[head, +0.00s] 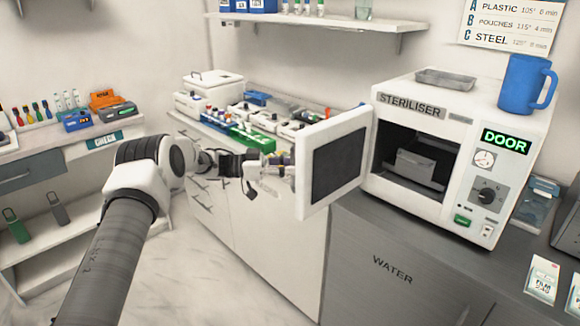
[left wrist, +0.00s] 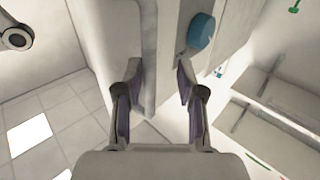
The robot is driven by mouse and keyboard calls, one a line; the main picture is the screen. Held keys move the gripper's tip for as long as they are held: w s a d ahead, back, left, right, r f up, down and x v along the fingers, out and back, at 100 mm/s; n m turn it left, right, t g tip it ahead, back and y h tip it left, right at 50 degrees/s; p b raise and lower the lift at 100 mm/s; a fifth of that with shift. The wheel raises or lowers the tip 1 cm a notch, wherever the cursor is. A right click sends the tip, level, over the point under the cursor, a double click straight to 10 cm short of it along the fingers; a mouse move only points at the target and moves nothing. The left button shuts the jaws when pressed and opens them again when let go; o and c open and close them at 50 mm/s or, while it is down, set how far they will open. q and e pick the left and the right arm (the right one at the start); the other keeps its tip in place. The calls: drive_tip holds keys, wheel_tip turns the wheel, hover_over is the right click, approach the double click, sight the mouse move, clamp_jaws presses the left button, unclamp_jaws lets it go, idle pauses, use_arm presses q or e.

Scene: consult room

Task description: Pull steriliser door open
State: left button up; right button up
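The steriliser (head: 467,100) is a white box on the grey counter, and its green display reads DOOR. Its door (head: 367,147), a white frame with a dark window, stands swung open to the left. The dark chamber is exposed, with a small grey box (head: 420,165) inside. My left gripper (head: 284,174) is at the door's outer left side, partly overlapping other items in the head view. In the left wrist view my left gripper (left wrist: 158,82) has its fingers apart, with a white edge (left wrist: 149,60) showing between them. Contact cannot be told. My right gripper is not in view.
A metal tray (head: 445,79) and a blue mug (head: 520,85) stand on top of the steriliser. A lower white cabinet (head: 270,225) with cluttered bottles and boxes lies behind my left gripper. A shelf (head: 320,24) hangs above. Floor at lower left is clear.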

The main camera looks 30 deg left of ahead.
use_arm(q)
drive_tip(key=v, duration=1.2)
idle(0.3)
